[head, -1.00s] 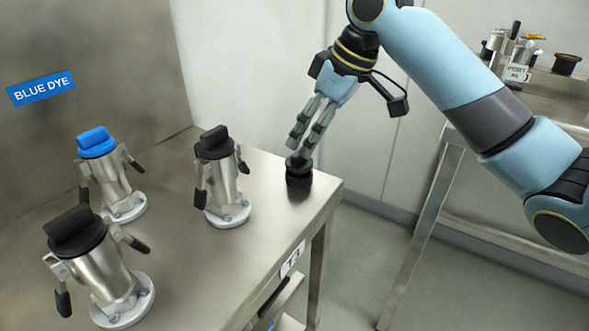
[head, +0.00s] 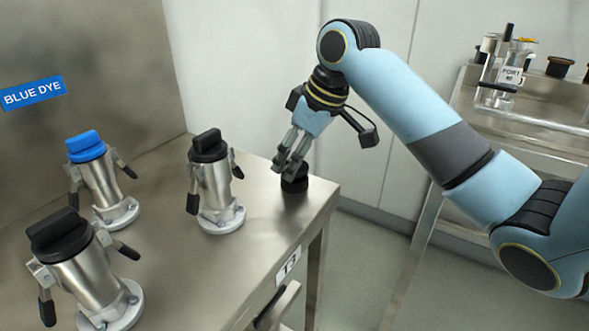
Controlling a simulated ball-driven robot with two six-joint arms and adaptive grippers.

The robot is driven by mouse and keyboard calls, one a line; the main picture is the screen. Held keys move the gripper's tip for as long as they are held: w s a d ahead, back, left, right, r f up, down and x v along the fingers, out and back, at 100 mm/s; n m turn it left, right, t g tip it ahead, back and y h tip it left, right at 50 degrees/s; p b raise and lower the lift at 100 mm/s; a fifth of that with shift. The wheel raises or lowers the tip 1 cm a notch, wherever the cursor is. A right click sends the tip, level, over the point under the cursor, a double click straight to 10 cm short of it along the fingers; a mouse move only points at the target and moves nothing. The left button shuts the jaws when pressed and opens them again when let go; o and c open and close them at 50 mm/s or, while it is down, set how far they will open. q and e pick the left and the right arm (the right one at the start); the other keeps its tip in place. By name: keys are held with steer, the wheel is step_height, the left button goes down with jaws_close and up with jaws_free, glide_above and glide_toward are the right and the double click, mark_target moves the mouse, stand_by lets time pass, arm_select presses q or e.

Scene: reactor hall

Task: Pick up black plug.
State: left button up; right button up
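A small black plug (head: 294,184) stands on the metal table near its right corner. My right gripper (head: 286,166) points down at the plug from above, its fingertips at the plug's upper left and partly covering its top. The two fingers show a gap between them. I cannot tell whether they touch the plug. My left gripper is not in view.
Metal fittings with side levers stand on the table (head: 255,235): one with a blue cap (head: 86,147), two with black caps (head: 208,146) (head: 57,235). A blue dye sign (head: 33,92) is on the back panel. A cart (head: 535,118) with more parts stands right.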

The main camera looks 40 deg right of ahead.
steer(key=c, duration=0.4)
steer(key=shift+c, duration=0.2)
steer(key=shift+r, duration=0.55)
steer(key=v, duration=0.1)
steer(key=p+v, duration=0.1)
steer(key=v, duration=0.1)
steer(key=shift+w+r, duration=0.3)
steer(key=shift+r, duration=0.1)
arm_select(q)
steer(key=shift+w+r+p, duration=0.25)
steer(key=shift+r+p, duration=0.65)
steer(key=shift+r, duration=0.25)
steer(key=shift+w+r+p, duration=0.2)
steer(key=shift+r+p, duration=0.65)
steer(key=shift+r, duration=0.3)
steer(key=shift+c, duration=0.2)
arm_select(e)
steer(key=s+d+r, duration=0.6)
steer(key=s, duration=0.3)
steer(key=shift+d+r, duration=0.15)
steer(key=shift+d, duration=0.05)
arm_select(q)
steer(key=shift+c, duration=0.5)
